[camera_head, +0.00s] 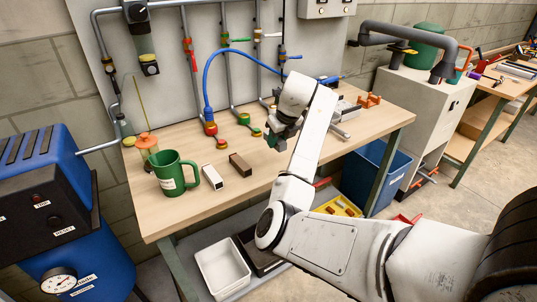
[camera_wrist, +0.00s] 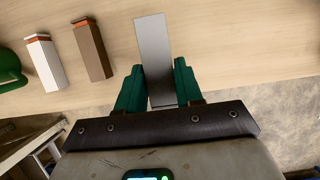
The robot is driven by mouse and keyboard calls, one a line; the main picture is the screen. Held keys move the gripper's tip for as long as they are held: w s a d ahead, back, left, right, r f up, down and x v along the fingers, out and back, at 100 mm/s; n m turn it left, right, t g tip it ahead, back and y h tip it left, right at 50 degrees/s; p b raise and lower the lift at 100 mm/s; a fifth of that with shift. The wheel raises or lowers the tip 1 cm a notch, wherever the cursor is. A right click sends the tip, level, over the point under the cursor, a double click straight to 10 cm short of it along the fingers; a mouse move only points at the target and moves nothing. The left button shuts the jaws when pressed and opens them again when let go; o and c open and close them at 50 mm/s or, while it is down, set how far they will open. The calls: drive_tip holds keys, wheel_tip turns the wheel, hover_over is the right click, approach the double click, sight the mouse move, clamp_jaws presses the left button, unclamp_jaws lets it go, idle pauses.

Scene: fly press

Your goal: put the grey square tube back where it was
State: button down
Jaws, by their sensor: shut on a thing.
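The grey square tube (camera_wrist: 154,45) shows in the wrist view, between the green fingers of my gripper (camera_wrist: 157,70). My gripper is shut on it, and the tube's far part reaches out past the fingertips over the wooden table. I cannot tell the tube's height above the table. A white square tube (camera_head: 212,177) and a brown square tube (camera_head: 240,165) lie on the table left of my gripper; they also show in the wrist view (camera_wrist: 44,62) (camera_wrist: 91,50).
A green mug (camera_head: 175,174) and an orange-topped bottle (camera_head: 147,147) stand at the table's left. Coloured valves and a blue hose (camera_head: 209,85) are behind. Orange and grey items lie at the right back. The wooden table (camera_head: 265,190) is bare along its front.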

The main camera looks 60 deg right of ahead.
sight(266, 159)
drive_tip(key=w+f, duration=0.3)
drive_tip(key=shift+d+f, duration=0.15)
drive_tip(key=shift+f, duration=0.1)
drive_tip(key=shift+w+f+p, duration=0.15)
drive_tip(key=shift+f+p, duration=0.05)
drive_tip(key=shift+f, duration=0.75)
drive_tip(key=shift+w+f+p, duration=0.1)
drive_tip(key=shift+f+p, duration=0.05)
drive_tip(key=shift+f, duration=0.75)
drive_tip(key=c, duration=0.7)
unclamp_jaws()
drive_tip(key=shift+f, duration=0.15)
drive_tip(key=shift+c, duration=0.2)
